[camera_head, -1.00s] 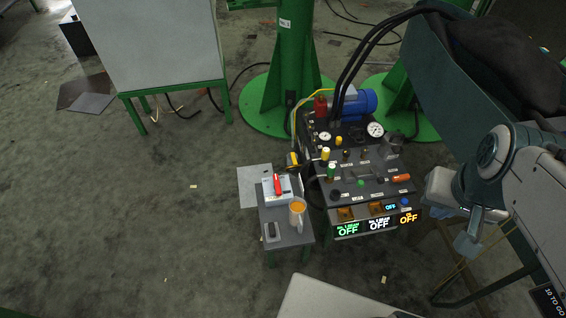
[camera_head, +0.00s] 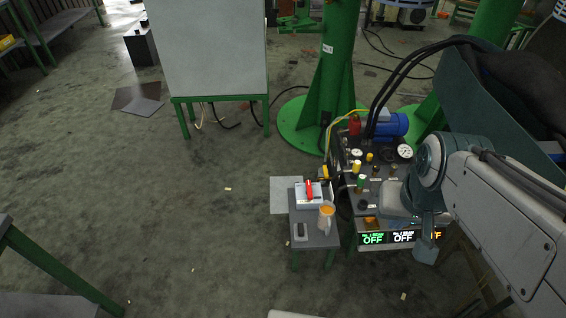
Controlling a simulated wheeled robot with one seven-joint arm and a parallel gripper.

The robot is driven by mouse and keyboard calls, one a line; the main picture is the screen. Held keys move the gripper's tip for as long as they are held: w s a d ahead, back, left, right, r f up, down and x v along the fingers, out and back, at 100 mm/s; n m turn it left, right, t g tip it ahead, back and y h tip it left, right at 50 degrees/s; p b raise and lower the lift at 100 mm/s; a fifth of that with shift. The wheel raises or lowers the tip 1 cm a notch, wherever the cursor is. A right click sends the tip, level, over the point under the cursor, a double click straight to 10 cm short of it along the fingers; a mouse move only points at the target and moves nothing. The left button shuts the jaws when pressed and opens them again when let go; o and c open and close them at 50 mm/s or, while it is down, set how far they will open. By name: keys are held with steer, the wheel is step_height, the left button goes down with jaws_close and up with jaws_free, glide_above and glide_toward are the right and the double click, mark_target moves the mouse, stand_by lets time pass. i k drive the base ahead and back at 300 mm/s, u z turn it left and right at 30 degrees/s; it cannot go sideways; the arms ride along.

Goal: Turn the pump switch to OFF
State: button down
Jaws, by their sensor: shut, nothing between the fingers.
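The pump console (camera_head: 366,222) stands right of centre with knobs, gauges and lit signs along its front. The green sign (camera_head: 372,238) and the white sign (camera_head: 403,236) both read OFF. An orange sign (camera_head: 435,236) is mostly covered by my arm, so its word is not fully legible. I cannot make out the pump switch; my arm hides the console's right front part. My gripper (camera_head: 425,252) appears shut and empty at the low end of the arm, in front of the console's right side. Its fingers are hard to make out, and contact cannot be told.
A small side table (camera_head: 315,238) left of the console holds a box with a red handle (camera_head: 309,190), an orange-topped mug (camera_head: 326,216) and a small grey device (camera_head: 300,231). Green posts (camera_head: 330,90) and a blue motor (camera_head: 389,127) stand behind. Open floor lies left.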

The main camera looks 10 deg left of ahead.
mark_target(309, 190)
steer(key=u, duration=0.35)
steer(key=i, duration=1)
steer(key=u, duration=0.05)
